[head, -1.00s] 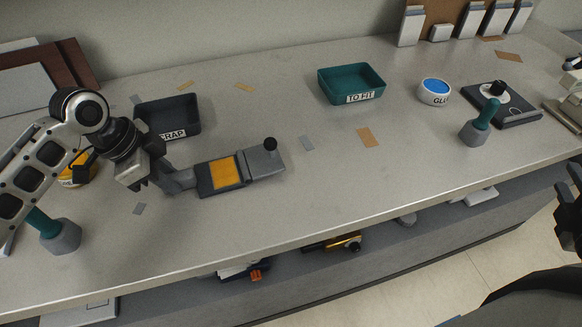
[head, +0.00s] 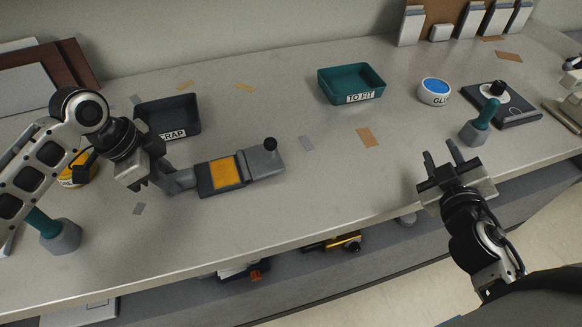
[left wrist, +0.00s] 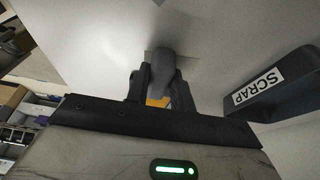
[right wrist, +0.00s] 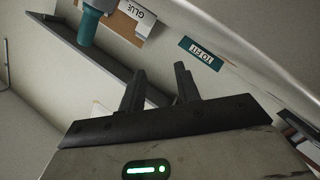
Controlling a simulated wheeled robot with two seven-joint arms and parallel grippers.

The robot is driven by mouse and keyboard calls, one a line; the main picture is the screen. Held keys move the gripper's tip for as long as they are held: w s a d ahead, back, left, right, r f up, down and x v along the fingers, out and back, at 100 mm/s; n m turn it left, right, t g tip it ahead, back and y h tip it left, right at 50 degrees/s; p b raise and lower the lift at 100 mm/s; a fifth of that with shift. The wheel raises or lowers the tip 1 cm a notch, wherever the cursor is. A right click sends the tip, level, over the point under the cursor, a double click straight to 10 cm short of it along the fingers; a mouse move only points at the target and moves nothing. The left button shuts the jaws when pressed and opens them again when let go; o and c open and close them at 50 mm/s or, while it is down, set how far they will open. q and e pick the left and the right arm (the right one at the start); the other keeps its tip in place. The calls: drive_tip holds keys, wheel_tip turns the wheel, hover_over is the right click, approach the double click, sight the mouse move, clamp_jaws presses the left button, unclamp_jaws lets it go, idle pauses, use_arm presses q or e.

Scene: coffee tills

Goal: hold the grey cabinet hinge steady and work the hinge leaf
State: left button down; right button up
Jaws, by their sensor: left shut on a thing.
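The grey cabinet hinge (head: 205,180) lies on the bench left of centre, with an orange-yellow patch on its middle part. Its hinge leaf (head: 262,163) is at the right end and bears a black knob (head: 270,144). My left gripper (head: 163,183) is shut on the hinge's grey left end; in the left wrist view the grey end (left wrist: 163,68) sits between the fingers. My right gripper (head: 443,160) is open and empty over the bench's front edge, well right of the leaf. In the right wrist view its fingers (right wrist: 158,88) stand apart with nothing between them.
A dark SCRAP tray (head: 185,105) stands behind my left gripper. A teal TO FIT tray (head: 350,72), a GLUE tub (head: 434,98) and a teal-handled tool (head: 480,125) stand to the right. Bench between hinge and right gripper is clear apart from flat scraps (head: 367,137).

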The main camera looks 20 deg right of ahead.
sight(273, 148)
drive_tip(key=w+a+m+y, duration=0.1)
drive_tip(key=a, duration=0.4)
drive_tip(key=w+a+m+y, duration=0.1)
drive_tip(key=w+a, duration=0.1)
drive_tip(key=a, duration=0.3)
drive_tip(key=w+a+r+m+y, duration=0.1)
drive_tip(key=a+m+y, duration=0.1)
drive_tip(key=a, duration=0.3)
drive_tip(key=shift+w+a+t, duration=0.15)
drive_tip(key=shift+w+t, duration=0.15)
drive_tip(key=shift+w, duration=0.1)
drive_tip(key=a+y, duration=0.1)
drive_tip(key=a, duration=0.3)
drive_tip(key=a+r+m+y, duration=0.1)
drive_tip(key=a, duration=0.3)
drive_tip(key=s+a+m+g+y, duration=0.1)
drive_tip(key=a+y, duration=0.1)
drive_tip(key=a, duration=0.2)
drive_tip(key=shift+a+r, duration=0.15)
drive_tip(key=shift+a, duration=0.4)
drive_tip(key=shift+w, duration=0.35)
drive_tip(key=x, duration=0.7)
drive_tip(key=shift+w+a, duration=0.1)
drive_tip(key=c, duration=0.5)
